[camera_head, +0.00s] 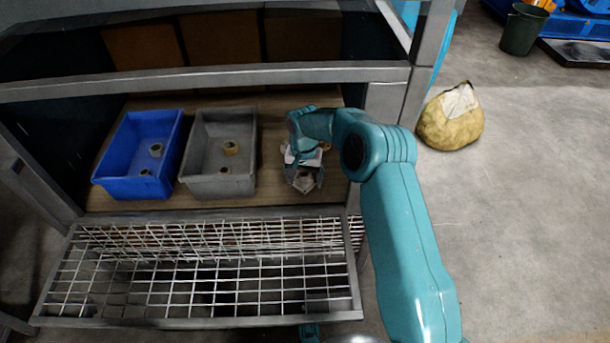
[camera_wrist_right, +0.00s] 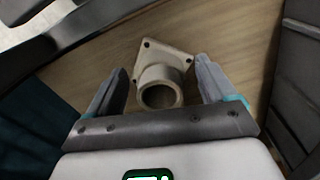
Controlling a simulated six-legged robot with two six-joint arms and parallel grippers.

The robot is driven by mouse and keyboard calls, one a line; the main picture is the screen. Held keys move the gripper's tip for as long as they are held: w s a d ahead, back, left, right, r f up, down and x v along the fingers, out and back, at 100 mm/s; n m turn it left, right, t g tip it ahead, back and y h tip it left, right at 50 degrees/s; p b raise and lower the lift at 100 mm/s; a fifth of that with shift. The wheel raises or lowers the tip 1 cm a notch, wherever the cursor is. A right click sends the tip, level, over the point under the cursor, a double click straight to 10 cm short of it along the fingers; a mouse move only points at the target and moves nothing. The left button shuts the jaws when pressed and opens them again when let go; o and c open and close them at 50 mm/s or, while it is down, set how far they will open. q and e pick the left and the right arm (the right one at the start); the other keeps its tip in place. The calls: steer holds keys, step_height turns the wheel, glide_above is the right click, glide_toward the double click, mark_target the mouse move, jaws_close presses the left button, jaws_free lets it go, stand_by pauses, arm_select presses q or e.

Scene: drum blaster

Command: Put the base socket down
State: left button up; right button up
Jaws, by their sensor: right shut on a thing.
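The base socket (camera_wrist_right: 163,72) is a beige piece with a round hollow collar on a square flange with corner holes. It lies between the two fingers of my right gripper (camera_wrist_right: 160,66), which is shut on it. In the head view my right gripper (camera_head: 304,181) points down over the right part of the wooden shelf (camera_head: 271,188), right of the grey bin. The socket is mostly hidden there by the fingers. I cannot tell whether it touches the shelf. My left gripper is not in view.
A grey bin (camera_head: 185,178) and a blue bin (camera_head: 103,181) stand on the shelf to the left, each with small tan parts inside. A metal beam (camera_head: 220,79) crosses above, and a rack post (camera_head: 384,105) stands close on the right. A wire basket (camera_head: 200,322) hangs in front.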

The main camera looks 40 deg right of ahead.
steer(key=shift+w+f, duration=0.15)
steer(key=shift+f, duration=0.25)
steer(key=shift+f+b, duration=0.35)
steer(key=shift+b, duration=0.05)
steer(key=o, duration=1.5)
steer(key=shift+r, duration=0.1)
step_height(320, 180, up, 8)
steer(key=shift+f+p, duration=0.2)
steer(key=shift+p, duration=1)
